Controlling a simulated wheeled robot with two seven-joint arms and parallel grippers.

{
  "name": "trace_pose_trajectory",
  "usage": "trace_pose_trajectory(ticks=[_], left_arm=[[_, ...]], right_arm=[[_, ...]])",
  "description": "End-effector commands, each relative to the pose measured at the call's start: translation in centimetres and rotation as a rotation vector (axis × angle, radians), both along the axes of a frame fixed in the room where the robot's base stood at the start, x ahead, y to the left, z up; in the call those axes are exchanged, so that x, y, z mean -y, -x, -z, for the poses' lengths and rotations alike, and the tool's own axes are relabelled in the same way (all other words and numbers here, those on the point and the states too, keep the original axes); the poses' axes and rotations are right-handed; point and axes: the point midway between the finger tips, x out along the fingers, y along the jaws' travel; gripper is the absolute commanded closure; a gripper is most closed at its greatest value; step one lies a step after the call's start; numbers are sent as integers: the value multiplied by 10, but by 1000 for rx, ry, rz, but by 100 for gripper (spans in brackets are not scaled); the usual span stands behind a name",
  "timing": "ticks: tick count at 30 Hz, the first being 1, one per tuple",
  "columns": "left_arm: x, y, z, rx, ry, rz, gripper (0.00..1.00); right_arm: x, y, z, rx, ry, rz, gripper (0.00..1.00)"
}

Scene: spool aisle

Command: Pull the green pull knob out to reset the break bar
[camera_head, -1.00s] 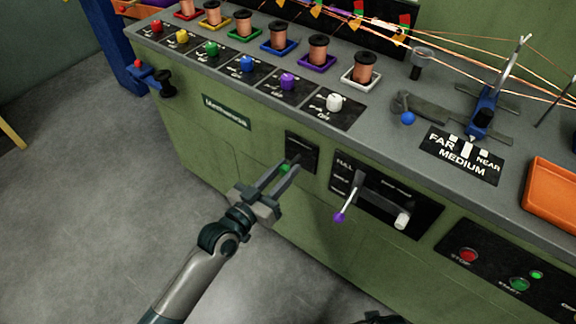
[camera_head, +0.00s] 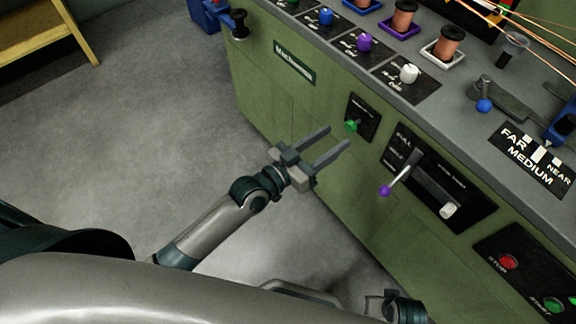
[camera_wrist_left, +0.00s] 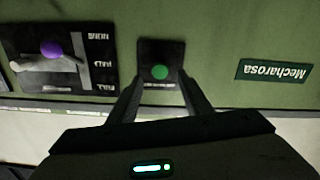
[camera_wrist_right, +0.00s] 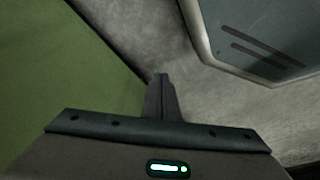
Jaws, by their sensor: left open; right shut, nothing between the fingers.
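The green pull knob (camera_head: 351,127) sits on a small black plate (camera_head: 366,113) on the front of the green machine. In the left wrist view the knob (camera_wrist_left: 159,72) shows between and beyond the two fingertips. My left gripper (camera_head: 337,138) is open and empty, with its fingers pointing at the panel just in front of and below the knob, apart from it. My right gripper (camera_wrist_right: 162,80) is shut and empty, low beside the machine's green side; in the head view only part of it shows at the bottom edge.
Right of the knob is a black panel with a purple-tipped lever (camera_head: 384,191) and a white handle (camera_head: 448,211). Further right are a red stop button (camera_head: 508,262) and a green button (camera_head: 555,305). Spools stand on the machine top. The grey floor (camera_head: 150,120) to the left is clear.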

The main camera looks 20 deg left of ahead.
Motion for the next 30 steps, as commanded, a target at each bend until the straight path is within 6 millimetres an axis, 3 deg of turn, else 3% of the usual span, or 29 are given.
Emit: trace_pose_trajectory(ticks=[18, 30], left_arm=[[-70, 97, 2, -3, -2, 0, 55], [-84, 114, 0, 0, 0, -1, 55]], right_arm=[[0, -1, -18, 1, 2, 3, 100], [0, 5, -25, -4, 1, 2, 100]])
